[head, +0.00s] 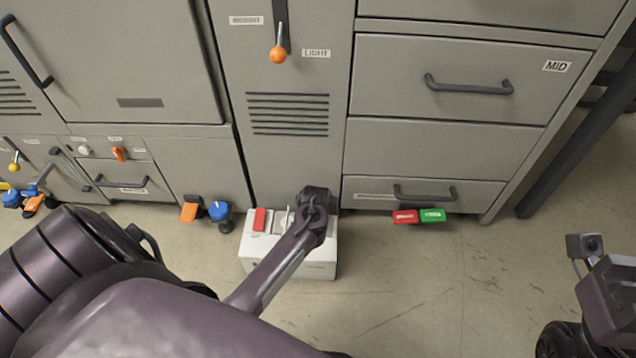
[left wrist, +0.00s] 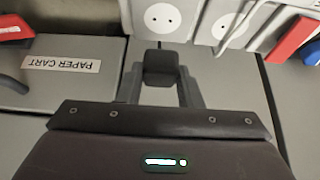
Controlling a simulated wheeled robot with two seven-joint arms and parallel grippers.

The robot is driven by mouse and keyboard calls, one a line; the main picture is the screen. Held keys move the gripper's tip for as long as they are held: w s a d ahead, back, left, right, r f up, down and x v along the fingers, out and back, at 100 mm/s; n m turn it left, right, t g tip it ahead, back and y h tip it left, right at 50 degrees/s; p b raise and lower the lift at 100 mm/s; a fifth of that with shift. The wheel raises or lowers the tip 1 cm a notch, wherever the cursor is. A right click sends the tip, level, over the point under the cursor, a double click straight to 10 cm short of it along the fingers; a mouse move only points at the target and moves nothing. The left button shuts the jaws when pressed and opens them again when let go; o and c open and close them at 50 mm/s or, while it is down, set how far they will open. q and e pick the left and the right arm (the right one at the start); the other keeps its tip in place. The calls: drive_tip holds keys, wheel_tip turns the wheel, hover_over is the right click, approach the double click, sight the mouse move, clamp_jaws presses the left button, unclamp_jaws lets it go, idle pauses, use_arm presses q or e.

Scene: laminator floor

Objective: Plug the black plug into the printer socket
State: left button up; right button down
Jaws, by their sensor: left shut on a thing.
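My left gripper (head: 313,205) reaches down over the white box (head: 262,268) on the floor. In the left wrist view its two fingers (left wrist: 160,88) are shut on the black plug (left wrist: 160,68). Just beyond the plug is a pale panel with two round white sockets, one almost straight ahead (left wrist: 162,17) and one to the right (left wrist: 228,25). I see no readable name by either socket. I cannot tell whether the plug touches the panel. In the head view my arm hides the plug and sockets. My right gripper (head: 606,300) is partly in view at the right edge, its jaws unclear.
A red switch (head: 259,219) stands on the box. Grey cabinets with drawers (head: 440,90) rise right behind it. A red pedal (head: 405,216) and a green pedal (head: 432,215) are to the right, orange and blue ones (head: 219,210) to the left. Floor (head: 420,290) at the right is clear.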

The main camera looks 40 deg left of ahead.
use_arm(q)
drive_tip(key=shift+w+f, duration=0.1)
drive_tip(key=shift+f, duration=0.35)
idle(0.5)
drive_tip(key=shift+f+b, duration=0.6)
drive_tip(key=shift+f, duration=0.55)
drive_tip(key=shift+f, duration=0.25)
drive_tip(key=shift+f+b, duration=0.4)
drive_tip(key=shift+f, duration=0.3)
drive_tip(key=shift+f+p, duration=0.2)
drive_tip(key=shift+p, duration=0.2)
idle(0.8)
drive_tip(key=shift+f, duration=0.35)
idle(0.7)
drive_tip(key=o, duration=1.5)
